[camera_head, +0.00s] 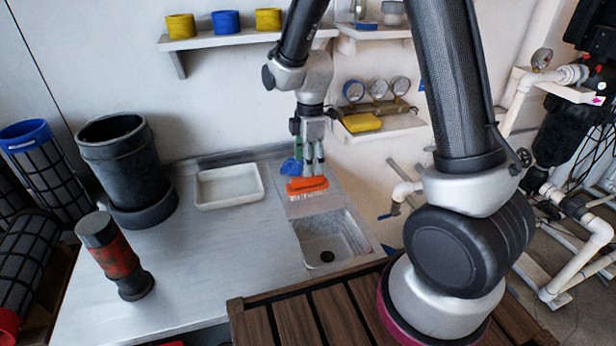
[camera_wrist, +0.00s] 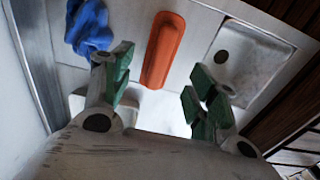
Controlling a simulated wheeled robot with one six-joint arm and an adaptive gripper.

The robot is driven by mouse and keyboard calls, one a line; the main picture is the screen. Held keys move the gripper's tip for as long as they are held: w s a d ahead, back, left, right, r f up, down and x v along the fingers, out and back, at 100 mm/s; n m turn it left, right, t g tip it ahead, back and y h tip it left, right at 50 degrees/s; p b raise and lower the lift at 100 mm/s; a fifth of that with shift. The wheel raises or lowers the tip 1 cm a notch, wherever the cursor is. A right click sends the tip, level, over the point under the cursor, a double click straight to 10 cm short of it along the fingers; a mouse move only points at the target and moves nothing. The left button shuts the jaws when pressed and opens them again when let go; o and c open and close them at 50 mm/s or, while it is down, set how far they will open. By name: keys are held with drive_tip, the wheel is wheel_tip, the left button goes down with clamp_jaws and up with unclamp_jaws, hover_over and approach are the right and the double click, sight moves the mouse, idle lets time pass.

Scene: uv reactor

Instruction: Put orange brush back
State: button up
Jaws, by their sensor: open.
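The orange brush (camera_head: 307,185) rests on the counter just behind the sink, its pale bristles facing down. In the wrist view the orange brush (camera_wrist: 164,50) lies between and beyond the two fingers. My gripper (camera_head: 314,168) is above the brush, pointing down. Its green-padded fingers (camera_wrist: 160,95) are spread apart, with nothing between the pads. I cannot tell from these views exactly how high the fingertips are above the brush.
A blue cloth (camera_head: 291,166) lies just behind and left of the brush. The sink (camera_head: 330,243) is in front. A white tray (camera_head: 228,203), dark bucket (camera_head: 120,160) and red-black cylinder (camera_head: 115,262) stand left. A shelf with a yellow sponge (camera_head: 362,123) is behind right.

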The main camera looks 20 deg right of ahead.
drive_tip(key=shift+d+r, duration=0.1)
drive_tip(key=shift+r, duration=1.8)
drive_tip(key=s+d+r+m+t, duration=0.2)
drive_tip(key=s+d+r+m, duration=0.4)
drive_tip(key=s+r, duration=0.15)
drive_tip(key=s+d+r+m+t, duration=0.1)
drive_tip(key=s+d+r+m, duration=0.45)
drive_tip(key=r, duration=0.35)
drive_tip(key=s+d+r+m+t, duration=0.1)
drive_tip(key=s+d+r+m, duration=0.1)
drive_tip(key=s+m, duration=0.4)
drive_tip(key=s+d, duration=0.1)
drive_tip(key=s, duration=0.3)
drive_tip(key=shift+a+m, duration=0.1)
drive_tip(key=shift+m, duration=0.15)
